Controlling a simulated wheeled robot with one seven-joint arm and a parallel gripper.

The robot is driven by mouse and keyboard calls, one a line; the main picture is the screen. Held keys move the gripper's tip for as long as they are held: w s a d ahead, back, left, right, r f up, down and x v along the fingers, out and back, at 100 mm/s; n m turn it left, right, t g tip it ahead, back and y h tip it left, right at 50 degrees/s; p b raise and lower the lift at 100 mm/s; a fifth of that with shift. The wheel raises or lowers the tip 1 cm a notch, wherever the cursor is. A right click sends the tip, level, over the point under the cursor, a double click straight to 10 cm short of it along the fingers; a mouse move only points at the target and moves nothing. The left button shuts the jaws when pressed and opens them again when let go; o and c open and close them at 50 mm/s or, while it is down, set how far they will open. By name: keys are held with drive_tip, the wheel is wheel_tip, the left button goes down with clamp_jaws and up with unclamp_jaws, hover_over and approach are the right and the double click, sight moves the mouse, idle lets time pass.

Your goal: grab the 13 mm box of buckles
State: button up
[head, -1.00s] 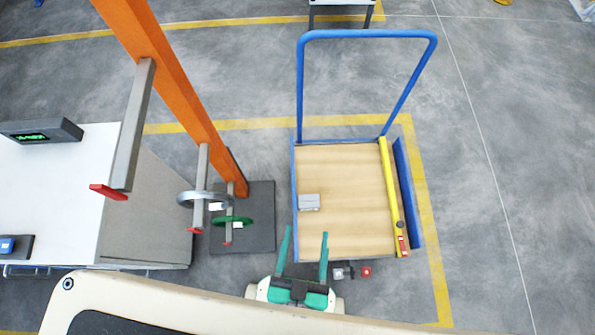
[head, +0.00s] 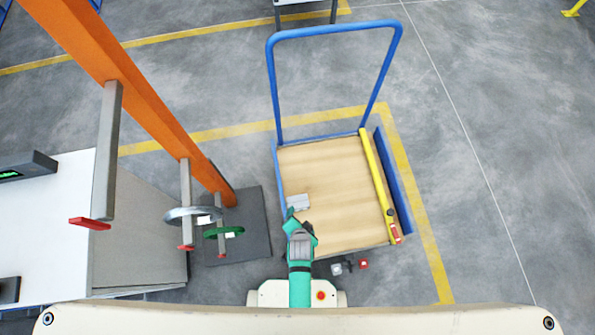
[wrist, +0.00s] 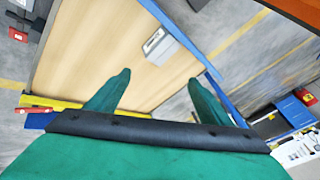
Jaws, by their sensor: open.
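A small grey box (head: 299,202) lies on the wooden deck of the blue cart (head: 335,190), near its left edge. In the wrist view the grey box (wrist: 160,46) shows a white label too small to read, so I cannot tell if it is the 13 mm box of buckles. My green gripper (head: 301,218) is at the deck's near left corner, just short of the box in the picture. In the wrist view my gripper (wrist: 158,78) is open and empty, with the box beyond and between its fingertips.
A yellow level (head: 380,185) lies along the deck's right side. An orange post (head: 150,105) with arms carrying a grey ring (head: 180,213) and a green ring (head: 236,231) stands to the left, beside a white cabinet (head: 135,225). Most of the deck is clear.

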drive_tip(key=w+f+m+g, duration=0.2)
drive_tip(key=w+f+m, duration=0.1)
drive_tip(key=w+f, duration=0.2)
drive_tip(key=m+g, duration=0.4)
hover_over(298, 201)
drive_tip(key=f, duration=0.2)
drive_tip(key=shift+s+f, duration=0.1)
drive_tip(key=shift+f, duration=5)
drive_tip(key=c, duration=1.5)
drive_tip(key=shift+r, duration=0.1)
